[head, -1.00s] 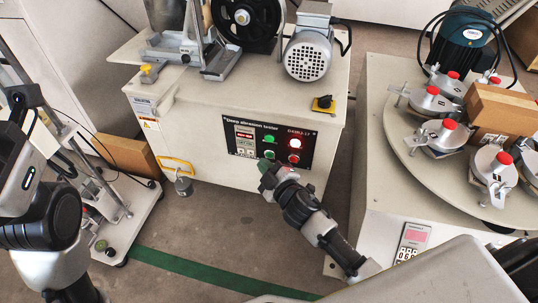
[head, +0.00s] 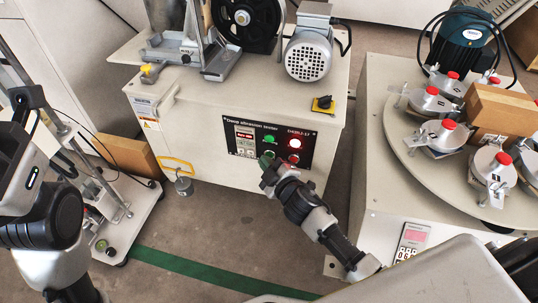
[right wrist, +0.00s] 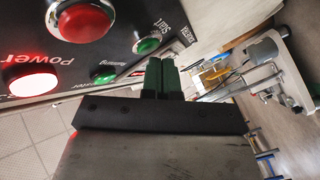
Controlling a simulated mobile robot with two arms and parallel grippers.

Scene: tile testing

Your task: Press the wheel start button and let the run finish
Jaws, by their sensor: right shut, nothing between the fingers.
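The Deval abrasion tester's black control panel (head: 256,149) faces me. The green start button (right wrist: 148,45) shows in the right wrist view beside the "Start" label; in the head view it is largely hidden by my gripper. My right gripper (head: 267,161) is shut and empty, its green fingertips (right wrist: 161,64) close to the start button. I cannot tell whether they touch it. A red button (right wrist: 85,18) sits beside the start button. The power lamp (head: 295,143) glows red. The green lamp (head: 269,139) is above the start button. My left gripper is not clearly visible.
A round table with red-knobbed clamps (head: 432,133) stands to the right. A wheeled stand (head: 120,215) is on the left.

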